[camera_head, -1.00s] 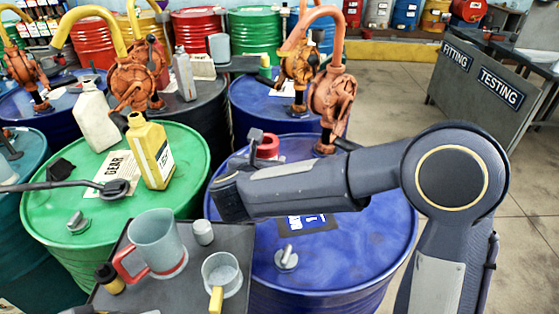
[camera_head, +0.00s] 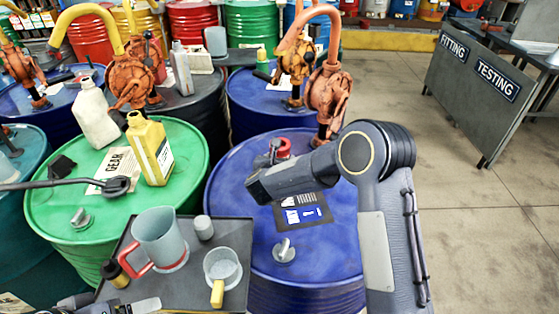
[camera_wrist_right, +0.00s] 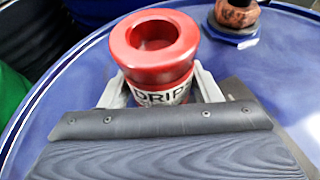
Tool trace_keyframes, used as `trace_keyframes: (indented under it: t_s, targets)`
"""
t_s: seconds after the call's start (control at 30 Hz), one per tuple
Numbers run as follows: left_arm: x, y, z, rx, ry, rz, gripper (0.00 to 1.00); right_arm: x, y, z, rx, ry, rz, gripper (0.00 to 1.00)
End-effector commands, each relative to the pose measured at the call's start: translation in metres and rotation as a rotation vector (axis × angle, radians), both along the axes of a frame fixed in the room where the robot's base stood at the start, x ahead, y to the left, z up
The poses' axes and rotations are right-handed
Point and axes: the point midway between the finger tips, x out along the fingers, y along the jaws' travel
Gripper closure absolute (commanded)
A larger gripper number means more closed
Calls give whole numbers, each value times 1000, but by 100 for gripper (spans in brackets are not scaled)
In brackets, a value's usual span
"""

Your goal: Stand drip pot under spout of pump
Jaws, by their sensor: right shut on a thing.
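The drip pot (camera_wrist_right: 155,48) is a red round pot with a white label reading DRIP, upright between the fingers of my right gripper (camera_wrist_right: 155,95) in the wrist view. In the head view, the pot (camera_head: 284,148) shows partly beside my right gripper (camera_head: 270,153), over the far part of the blue drum. I cannot tell whether its base touches the drum. The orange pump (camera_head: 330,92) stands just behind and right of it; its pipe curves over to the left, with its spout end (camera_head: 282,50) high above. Part of my left gripper (camera_head: 125,306) shows at the bottom edge; its jaws are unclear.
The blue drum's top (camera_head: 235,185) also carries a dark label card and a metal cap (camera_head: 284,250). A dark tray (camera_head: 195,293) with a jug (camera_head: 158,238) and a yellow-handled cup (camera_head: 222,270) stands front left. The green drum (camera_head: 50,210) holds bottles. Open floor lies right.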

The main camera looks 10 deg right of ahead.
Motion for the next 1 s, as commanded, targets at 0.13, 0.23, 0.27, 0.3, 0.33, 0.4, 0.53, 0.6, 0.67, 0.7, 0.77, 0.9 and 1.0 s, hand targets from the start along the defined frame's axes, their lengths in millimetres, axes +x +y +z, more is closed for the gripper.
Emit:
trace_keyframes:
  t_s: [0.13,0.23,0.27,0.3,0.33,0.4,0.53,0.6,0.67,0.7,0.77,0.9,1.0]
  targets:
    - [0,0,1,0,0,0,18,0,0,-9,0,-3,1,76]
    - [0,0,1,0,0,0,18,0,0,-9,1,-5,0,76]
    - [0,0,1,0,0,0,18,0,0,-9,1,-5,0,76]
    - [0,0,1,0,0,0,18,0,0,-9,1,-4,0,76]
    - [0,0,1,0,0,0,18,0,0,-9,1,-4,0,76]
    - [0,0,-1,0,0,0,18,0,0,-11,1,-4,0,76]
    - [0,0,-5,0,0,0,18,0,0,-13,0,-2,0,42]
    - [0,0,-3,0,0,0,18,0,0,-12,0,-1,0,33]
    - [0,0,-3,0,0,0,18,0,0,-12,0,-1,0,25]
    - [0,0,-3,0,0,0,18,0,0,-12,0,-1,0,21]
    - [0,0,-3,0,0,0,18,0,0,-12,0,-1,0,21]
    - [0,0,-3,0,0,0,18,0,0,-12,0,-1,0,21]
    - [0,0,-1,0,0,0,18,0,0,-10,0,-1,0,21]
